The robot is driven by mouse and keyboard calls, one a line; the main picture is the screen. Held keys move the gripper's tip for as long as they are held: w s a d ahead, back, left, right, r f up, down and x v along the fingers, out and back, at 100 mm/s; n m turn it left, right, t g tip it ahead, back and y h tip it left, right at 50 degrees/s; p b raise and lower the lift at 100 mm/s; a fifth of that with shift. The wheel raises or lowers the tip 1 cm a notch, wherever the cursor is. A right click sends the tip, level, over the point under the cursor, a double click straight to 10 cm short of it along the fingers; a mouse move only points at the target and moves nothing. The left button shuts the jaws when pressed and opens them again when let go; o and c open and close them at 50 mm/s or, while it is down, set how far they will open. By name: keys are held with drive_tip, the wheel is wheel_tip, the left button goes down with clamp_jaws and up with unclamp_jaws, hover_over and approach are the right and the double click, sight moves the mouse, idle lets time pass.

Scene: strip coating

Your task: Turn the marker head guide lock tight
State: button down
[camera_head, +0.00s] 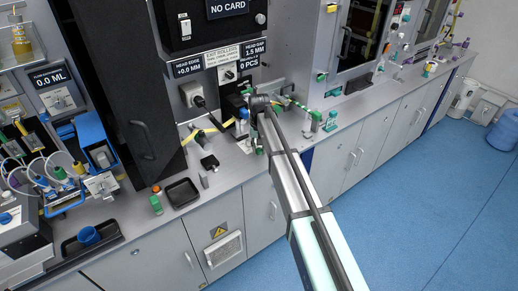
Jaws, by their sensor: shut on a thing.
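The marker head unit stands at the coating machine under the "HEAD GAP 1.5 MM" sign (255,53), mostly behind my arm. My gripper (250,112) is at this unit, at the far end of my arm, shut on what seems to be the guide lock. The fingertips and the lock are too small and too covered to make out, so I cannot tell how far the lock is turned. A yellow strip (228,123) runs into the unit from the left.
A dark knob (198,101) sticks out left of the unit, below the "HEAD GAP +0.0 MM" sign (188,69). Green fittings (316,115) stand to the right. The blue floor is clear.

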sight(259, 150)
drive_tip(key=m, duration=0.6)
drive_tip(key=shift+m, duration=0.4)
idle(0.3)
drive_tip(key=c, duration=0.9)
unclamp_jaws()
wheel_tip(259, 150, up, 12)
